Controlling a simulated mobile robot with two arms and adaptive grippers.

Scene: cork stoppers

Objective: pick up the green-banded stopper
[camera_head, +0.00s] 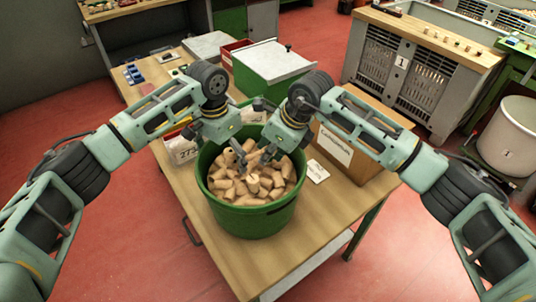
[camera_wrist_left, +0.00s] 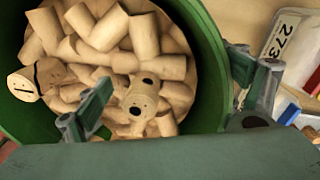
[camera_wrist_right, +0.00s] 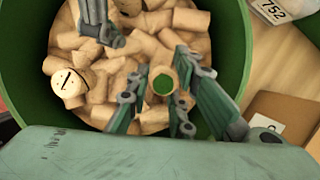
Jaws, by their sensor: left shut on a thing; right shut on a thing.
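The green-banded stopper (camera_wrist_right: 162,83) shows a green end between the fingers of my right gripper (camera_wrist_right: 162,97) in the right wrist view. That gripper is shut on it, over the pile in the green bucket (camera_head: 250,220). My left gripper (camera_head: 241,158) reaches into the bucket from the back left. In the left wrist view its fingers (camera_wrist_left: 168,80) stand wide apart, one over the corks and one by the bucket's rim. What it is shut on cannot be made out. A stopper with two dark holes (camera_wrist_left: 140,97) shows near its inner finger.
Plain cork stoppers (camera_head: 225,185) fill the bucket; one (camera_wrist_right: 68,83) has a dark line on its end. The bucket stands on a wooden table (camera_head: 290,262). A cardboard box (camera_head: 352,162) is to its right and a small label card (camera_head: 317,171) lies between.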

